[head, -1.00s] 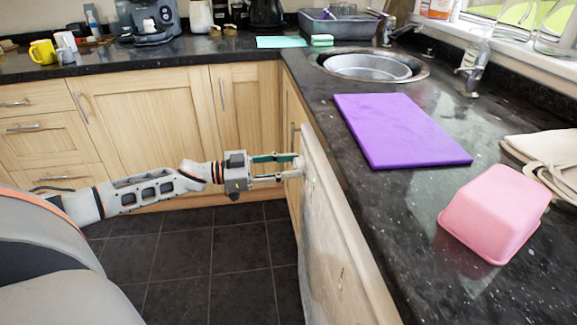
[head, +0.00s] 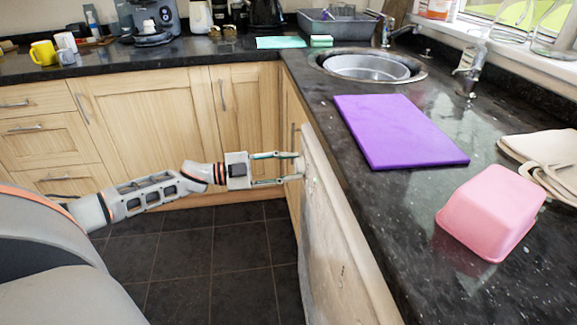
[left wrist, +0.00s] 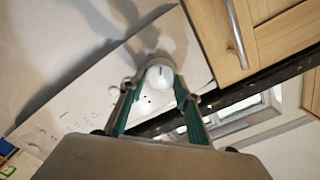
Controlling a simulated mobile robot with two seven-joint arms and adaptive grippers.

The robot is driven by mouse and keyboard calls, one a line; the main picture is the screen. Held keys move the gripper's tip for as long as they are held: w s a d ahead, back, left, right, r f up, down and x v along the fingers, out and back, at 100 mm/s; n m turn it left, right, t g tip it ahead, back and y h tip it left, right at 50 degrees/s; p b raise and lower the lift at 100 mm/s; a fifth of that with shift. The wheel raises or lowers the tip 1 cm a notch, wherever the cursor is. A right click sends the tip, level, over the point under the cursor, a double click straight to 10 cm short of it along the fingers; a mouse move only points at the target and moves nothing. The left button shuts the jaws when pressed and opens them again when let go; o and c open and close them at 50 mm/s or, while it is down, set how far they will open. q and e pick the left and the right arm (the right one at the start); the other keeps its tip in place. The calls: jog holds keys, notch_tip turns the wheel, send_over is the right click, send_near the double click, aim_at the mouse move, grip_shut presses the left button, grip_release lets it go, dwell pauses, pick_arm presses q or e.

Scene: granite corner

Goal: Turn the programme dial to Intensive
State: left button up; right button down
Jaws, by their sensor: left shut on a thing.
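The programme dial (left wrist: 158,72) is a round white knob with a short dark mark, on the white appliance's front panel (left wrist: 92,95). In the left wrist view the fingers of my left gripper (left wrist: 158,84) are on either side of the dial and closed on it. In the head view my left gripper (head: 299,167) reaches the top of the white appliance front (head: 335,225), below the worktop; the dial is mostly hidden by the fingertips. Small printed marks lie around the dial, too small to read. My right gripper is not in view.
The dark granite worktop (head: 400,210) overhangs the appliance. On it lie a purple board (head: 395,130), a pink tub (head: 490,212) and a beige cloth (head: 545,155). A sink (head: 365,67) is set in behind. The tiled floor (head: 180,255) is clear.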

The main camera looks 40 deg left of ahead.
pick_arm(q)
jog(key=m, duration=0.5)
jog(key=shift+f, duration=0.1)
jog(key=shift+m, duration=0.4)
jog(key=o, duration=1.1)
jog(key=shift+o, duration=0.2)
jog(key=shift+s, duration=0.1)
jog(key=v, duration=1.1)
jog(key=shift+s+a, duration=0.3)
